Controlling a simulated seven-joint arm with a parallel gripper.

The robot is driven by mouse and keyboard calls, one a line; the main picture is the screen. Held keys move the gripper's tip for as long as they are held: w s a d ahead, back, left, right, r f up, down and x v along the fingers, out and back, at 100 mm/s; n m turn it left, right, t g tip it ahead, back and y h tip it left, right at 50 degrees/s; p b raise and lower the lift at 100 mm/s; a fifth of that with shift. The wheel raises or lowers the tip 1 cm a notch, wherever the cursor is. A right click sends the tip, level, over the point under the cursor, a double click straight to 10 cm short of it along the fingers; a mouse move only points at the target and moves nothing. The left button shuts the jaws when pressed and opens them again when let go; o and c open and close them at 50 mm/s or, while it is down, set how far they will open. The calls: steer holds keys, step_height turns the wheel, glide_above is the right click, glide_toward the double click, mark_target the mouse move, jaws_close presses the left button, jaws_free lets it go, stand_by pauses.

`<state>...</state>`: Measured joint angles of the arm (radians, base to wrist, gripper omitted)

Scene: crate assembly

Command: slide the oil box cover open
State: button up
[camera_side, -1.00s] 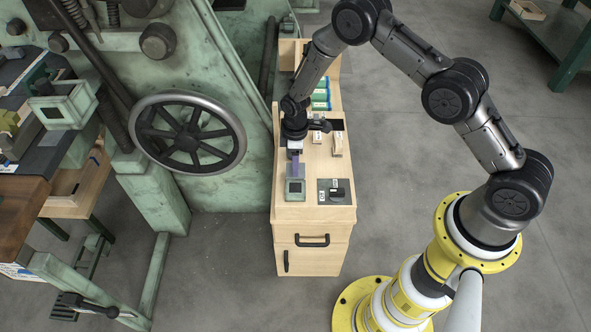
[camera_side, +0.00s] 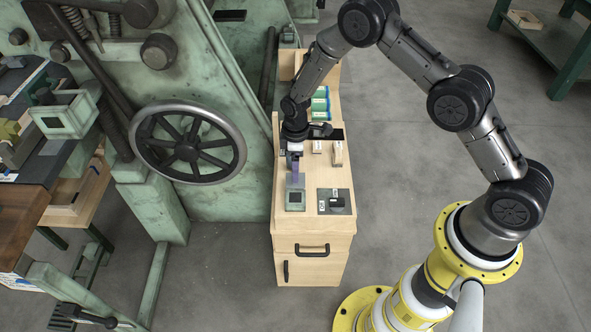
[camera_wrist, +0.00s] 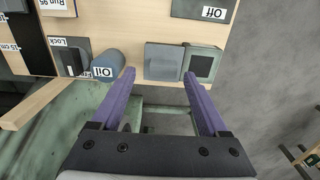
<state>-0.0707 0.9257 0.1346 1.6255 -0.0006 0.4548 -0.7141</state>
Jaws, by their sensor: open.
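The oil box (camera_wrist: 203,66) is a small grey-green square box with a dark square in its top. It also shows near the front left of the wooden cabinet top in the side view (camera_side: 295,200). A flat grey square plate (camera_wrist: 163,62), which looks like its cover, lies just left of it in the wrist view. My gripper (camera_wrist: 159,77) has two purple fingers, spread apart with the grey plate between their tips. The right fingertip is close to the oil box; I cannot tell whether either finger touches. In the side view my gripper (camera_side: 295,172) points down just behind the box.
A blue-grey cylinder labelled Oil (camera_wrist: 107,65) stands left of the left fingertip. A large green machine with a handwheel (camera_side: 188,143) borders the cabinet's left side.

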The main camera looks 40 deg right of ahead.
step_height(320, 180, up, 11)
steer(key=shift+r, duration=0.2)
stand_by(0.3)
